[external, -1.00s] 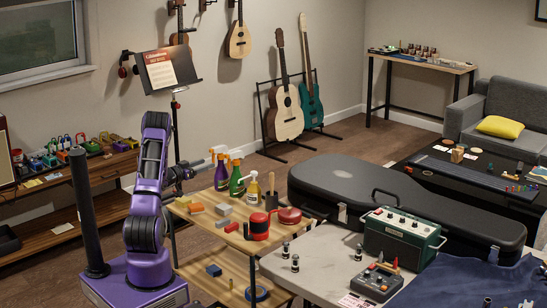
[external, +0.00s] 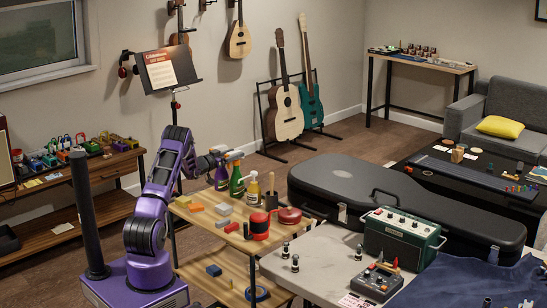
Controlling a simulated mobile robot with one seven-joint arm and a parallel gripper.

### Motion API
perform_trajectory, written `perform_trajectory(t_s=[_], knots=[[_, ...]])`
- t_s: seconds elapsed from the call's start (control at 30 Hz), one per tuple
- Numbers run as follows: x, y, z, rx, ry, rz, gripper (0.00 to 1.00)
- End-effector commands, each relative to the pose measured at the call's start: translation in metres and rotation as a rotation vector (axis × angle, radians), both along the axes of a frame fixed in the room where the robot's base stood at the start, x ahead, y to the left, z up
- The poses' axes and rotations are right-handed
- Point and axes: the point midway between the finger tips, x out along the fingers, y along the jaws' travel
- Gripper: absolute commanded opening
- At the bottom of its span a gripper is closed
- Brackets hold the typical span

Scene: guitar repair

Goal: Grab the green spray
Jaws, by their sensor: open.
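The green spray (external: 237,182) is a green bottle with a trigger head, upright on the wooden top of a small cart (external: 203,236). It stands between a purple spray bottle (external: 221,179) on its left and a yellow spray bottle (external: 253,191) on its right. My gripper (external: 223,153) is open and empty, at the height of the bottle heads. In the picture it overlaps the purple bottle's top, just left of the green spray's head. The fingers are small, and I cannot tell whether they touch a bottle.
Coloured blocks (external: 222,210), a red can (external: 259,226) and a dark cup with a wooden tool (external: 271,201) share the cart top. A black guitar case (external: 345,182) lies to the right. A music stand (external: 161,77) stands behind my arm.

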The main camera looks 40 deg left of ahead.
Motion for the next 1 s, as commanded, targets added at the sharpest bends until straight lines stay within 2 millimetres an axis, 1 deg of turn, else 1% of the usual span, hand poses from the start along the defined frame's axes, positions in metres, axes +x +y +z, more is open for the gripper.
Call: perform_trajectory(t_s=[0.03,0.13,0.37,0.4,0.57,0.7,0.73,1.0], knots=[[0.0051,0.0006,-0.0012,0.0,0.001,0.001,0.65],[0.0105,0.0009,-0.0001,0.001,0.0,0.001,0.65],[0.0112,0.001,0.0,0.0,0.0,0.002,0.65],[0.0112,0.001,0.0,0.0,0.0,0.002,0.58],[0.0111,0.001,0.0,0.0,0.0,0.002,0.29],[0.011,0.0009,-0.0001,0.0,0.0,0.002,0.04],[0.011,0.0009,-0.0001,0.0,0.0,0.002,0.0],[0.0109,0.0009,-0.0001,0.0,0.0,0.002,0.0]])
